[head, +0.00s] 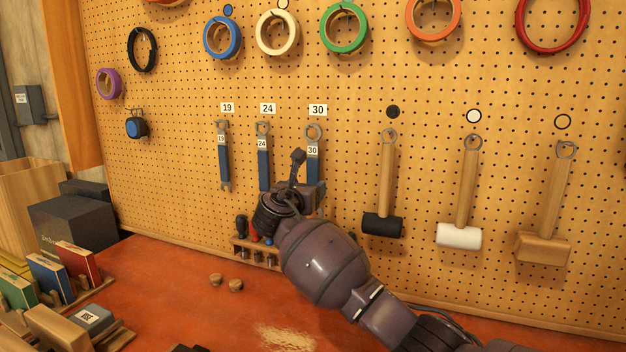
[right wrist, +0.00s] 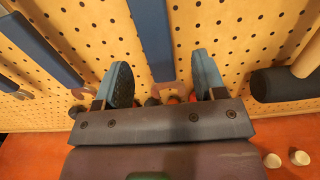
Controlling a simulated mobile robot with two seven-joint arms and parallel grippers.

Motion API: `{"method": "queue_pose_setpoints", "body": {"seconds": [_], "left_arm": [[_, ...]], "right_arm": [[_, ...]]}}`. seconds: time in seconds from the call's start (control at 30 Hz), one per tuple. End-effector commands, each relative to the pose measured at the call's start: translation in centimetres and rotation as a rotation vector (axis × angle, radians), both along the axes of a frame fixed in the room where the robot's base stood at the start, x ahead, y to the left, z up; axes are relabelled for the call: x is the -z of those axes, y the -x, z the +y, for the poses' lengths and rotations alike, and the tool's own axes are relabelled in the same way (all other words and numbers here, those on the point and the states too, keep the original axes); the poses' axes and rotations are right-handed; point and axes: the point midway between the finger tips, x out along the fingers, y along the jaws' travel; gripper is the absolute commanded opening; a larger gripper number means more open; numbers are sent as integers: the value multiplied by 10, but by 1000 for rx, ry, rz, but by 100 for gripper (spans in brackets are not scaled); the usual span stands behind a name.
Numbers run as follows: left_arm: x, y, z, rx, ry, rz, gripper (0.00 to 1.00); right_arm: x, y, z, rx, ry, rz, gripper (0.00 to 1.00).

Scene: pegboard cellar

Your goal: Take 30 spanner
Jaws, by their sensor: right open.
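The 30 spanner (head: 314,164) hangs on the pegboard under the label 30 (head: 318,110). It has a grey ring end and a blue handle; its lower part is hidden behind my right gripper in the head view. My right gripper (head: 307,178) is at the lower handle. In the right wrist view the open right gripper (right wrist: 162,80) has one finger on each side of the spanner's blue handle (right wrist: 154,40), with visible gaps. The 24 spanner (head: 263,170) and 19 spanner (head: 224,165) hang to the left. My left gripper is not in view.
A black mallet (head: 382,224) hangs right of my gripper, then a white mallet (head: 458,236) and a wooden one (head: 541,248). A small screwdriver rack (head: 254,252) stands below the spanners. Two small knobs (head: 236,284) lie on the red bench (head: 190,310).

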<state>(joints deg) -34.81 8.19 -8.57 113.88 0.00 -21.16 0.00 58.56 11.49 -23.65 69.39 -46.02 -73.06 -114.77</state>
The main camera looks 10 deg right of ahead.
Motion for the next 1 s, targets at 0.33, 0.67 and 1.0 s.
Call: {"method": "queue_pose_setpoints", "body": {"seconds": [0.33, 0.67, 1.0], "left_arm": [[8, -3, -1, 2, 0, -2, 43], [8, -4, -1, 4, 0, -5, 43], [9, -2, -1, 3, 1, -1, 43]], "right_arm": [[8, -35, -21, 3, 2, 3, 64], [7, -42, -25, 1, 0, 0, 64], [7, -41, -25, 1, 1, 1, 20]]}}
